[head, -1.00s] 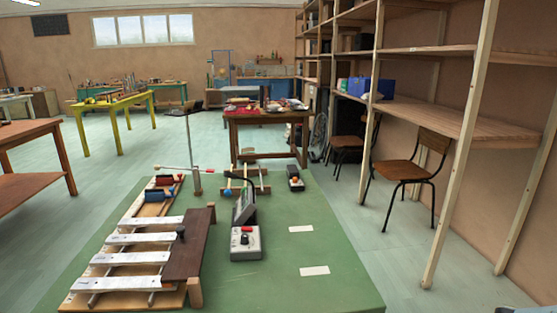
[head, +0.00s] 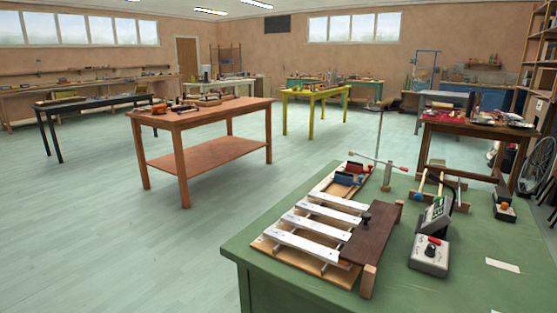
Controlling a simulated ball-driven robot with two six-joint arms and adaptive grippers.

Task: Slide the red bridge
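A bar instrument with white metal bars (head: 322,220) on a wooden frame lies on the green table (head: 400,285) at the lower right. At its far end are two small blocks, a red one (head: 354,167) and a blue one (head: 344,179). The red block is probably the red bridge; it is too small to be sure. It sits just behind the blue one. A dark brown board (head: 371,235) with a black knob stands along the instrument's right side. Neither of my grippers is in view.
A thin upright rod (head: 378,132) with a red-tipped cross rod stands beside the blocks. A grey box with a red button (head: 429,257) and a meter (head: 437,213) are to the right. A brown table (head: 200,115) stands left; the floor between is clear.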

